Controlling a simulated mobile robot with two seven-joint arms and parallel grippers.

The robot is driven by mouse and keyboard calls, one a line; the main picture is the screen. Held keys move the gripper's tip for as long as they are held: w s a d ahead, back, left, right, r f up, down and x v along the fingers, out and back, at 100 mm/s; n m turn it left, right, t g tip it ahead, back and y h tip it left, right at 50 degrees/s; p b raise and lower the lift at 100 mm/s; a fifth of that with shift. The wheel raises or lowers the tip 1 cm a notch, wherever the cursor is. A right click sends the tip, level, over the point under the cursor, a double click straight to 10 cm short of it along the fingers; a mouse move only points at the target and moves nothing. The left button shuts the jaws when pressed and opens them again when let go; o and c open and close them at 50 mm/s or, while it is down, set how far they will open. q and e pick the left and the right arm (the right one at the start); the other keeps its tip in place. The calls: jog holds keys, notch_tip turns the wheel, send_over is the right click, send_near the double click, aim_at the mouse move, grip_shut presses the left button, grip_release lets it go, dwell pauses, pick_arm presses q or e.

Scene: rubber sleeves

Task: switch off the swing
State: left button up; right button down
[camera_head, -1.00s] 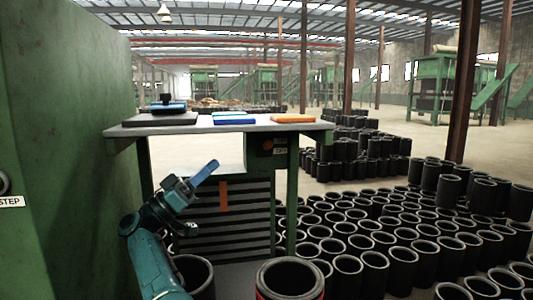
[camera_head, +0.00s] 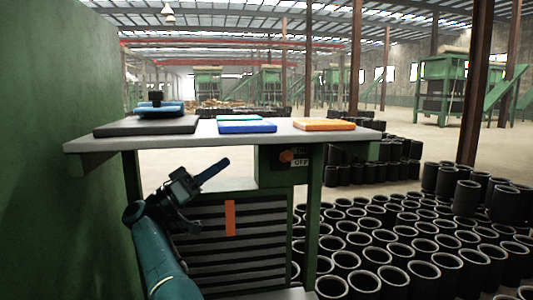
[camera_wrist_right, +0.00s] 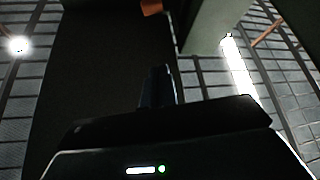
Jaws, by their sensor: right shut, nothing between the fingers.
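The switch is a dark box (camera_head: 299,171) under the right part of the green-legged table. My right gripper (camera_head: 214,171) is left of the switch in the head view, below the tabletop and apart from the knob. Its fingers are together and empty, pointing up and to the right. In the wrist view the shut fingers (camera_wrist_right: 157,87) are dark against a dark surface. An orange patch shows at the top there; I cannot tell what it is. My left gripper is not in view.
The grey tabletop (camera_head: 200,139) overhangs the switch and carries a dark slab (camera_head: 147,126), blue pads (camera_head: 247,127) and an orange pad (camera_head: 323,125). A louvred panel (camera_head: 260,240) stands below. A green wall (camera_head: 60,200) closes the left. Many black sleeves (camera_head: 405,250) stand at right.

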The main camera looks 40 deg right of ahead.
aim_at(284, 158)
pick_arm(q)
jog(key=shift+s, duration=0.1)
pick_arm(e)
jog(key=shift+s+r, duration=0.1)
jog(key=shift+s, duration=0.05)
jog(key=s+d+r+p, duration=0.1)
jog(key=d, duration=0.2)
jog(key=s+d+r, duration=0.1)
jog(key=d, duration=0.2)
jog(key=s+d+r+p, duration=0.1)
jog(key=s+d, duration=0.1)
jog(key=d, duration=0.1)
jog(key=shift+d+p, duration=0.3)
jog(key=shift+p, duration=0.05)
jog(key=shift+s+d+f, duration=0.35)
jog(key=shift+f, duration=0.15)
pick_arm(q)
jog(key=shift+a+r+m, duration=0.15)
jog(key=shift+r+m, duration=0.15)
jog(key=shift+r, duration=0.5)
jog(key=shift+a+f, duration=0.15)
pick_arm(e)
jog(key=shift+d+f, duration=0.1)
